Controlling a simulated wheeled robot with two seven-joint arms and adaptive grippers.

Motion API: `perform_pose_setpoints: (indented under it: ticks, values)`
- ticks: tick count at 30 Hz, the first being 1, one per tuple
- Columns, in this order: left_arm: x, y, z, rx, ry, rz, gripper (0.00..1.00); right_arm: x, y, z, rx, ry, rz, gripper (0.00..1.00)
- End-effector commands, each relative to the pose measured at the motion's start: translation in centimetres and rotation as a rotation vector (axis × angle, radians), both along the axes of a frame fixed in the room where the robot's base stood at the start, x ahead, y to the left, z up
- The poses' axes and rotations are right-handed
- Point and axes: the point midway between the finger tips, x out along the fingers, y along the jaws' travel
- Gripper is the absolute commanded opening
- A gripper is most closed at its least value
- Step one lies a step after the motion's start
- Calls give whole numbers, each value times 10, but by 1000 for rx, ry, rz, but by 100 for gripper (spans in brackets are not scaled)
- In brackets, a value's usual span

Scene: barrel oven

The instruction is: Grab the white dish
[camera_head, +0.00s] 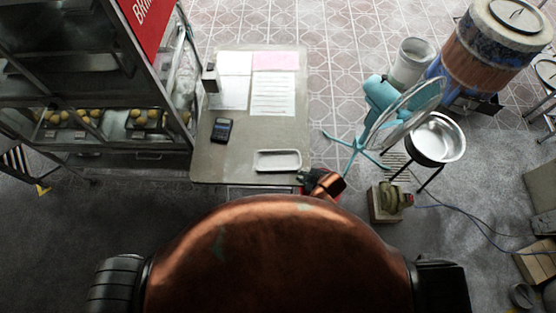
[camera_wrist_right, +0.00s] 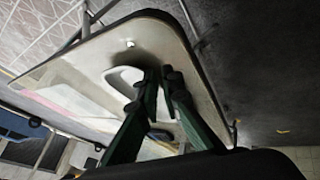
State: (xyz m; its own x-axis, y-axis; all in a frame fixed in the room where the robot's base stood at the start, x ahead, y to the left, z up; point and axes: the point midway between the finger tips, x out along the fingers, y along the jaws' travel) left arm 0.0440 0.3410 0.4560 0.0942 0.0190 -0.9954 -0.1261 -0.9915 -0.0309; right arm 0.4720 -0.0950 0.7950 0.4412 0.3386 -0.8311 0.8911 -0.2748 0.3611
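The white dish (camera_head: 278,160) is a shallow, oblong dish lying flat near the front right corner of the grey table (camera_head: 206,160). My right gripper (camera_head: 303,177) is at the dish's right end, low over the table edge. In the right wrist view, the dark green fingers of my right gripper (camera_wrist_right: 163,73) point at the tabletop. Their tips are close together with a narrow gap, beside the rim of the white dish (camera_wrist_right: 121,76). The fingers hide part of the dish, and I cannot tell whether they grip its rim. My left gripper is not in view.
A dark calculator (camera_head: 221,130) and paper sheets (camera_head: 272,94) lie on the table. A glass display case (camera_head: 90,75) stands left of it. A turquoise fan (camera_head: 385,105) and a metal bowl on a stand (camera_head: 436,138) are at the right. The tabletop left of the dish is clear.

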Motion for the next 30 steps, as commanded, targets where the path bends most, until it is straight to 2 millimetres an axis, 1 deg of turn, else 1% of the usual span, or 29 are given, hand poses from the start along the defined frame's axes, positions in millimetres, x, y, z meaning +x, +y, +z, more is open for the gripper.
perform_pose_setpoints:
  ticks: [1,3,6,8,12,19,27,30]
  values:
    - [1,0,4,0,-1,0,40,7,12,12,-20,-32,76,6]
    - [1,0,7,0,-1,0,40,11,28,22,-47,-70,177,6]
    - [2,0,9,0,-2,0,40,13,42,29,-76,-104,277,6]
    - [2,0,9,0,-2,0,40,14,48,29,-84,-115,309,6]
    - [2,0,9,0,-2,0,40,19,56,19,-88,-120,325,6]
    - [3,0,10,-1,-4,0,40,29,64,2,-86,-120,322,6]
    - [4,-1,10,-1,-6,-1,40,45,76,-26,-87,-120,319,6]
    - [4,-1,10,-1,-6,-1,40,47,79,-31,-87,-119,320,6]
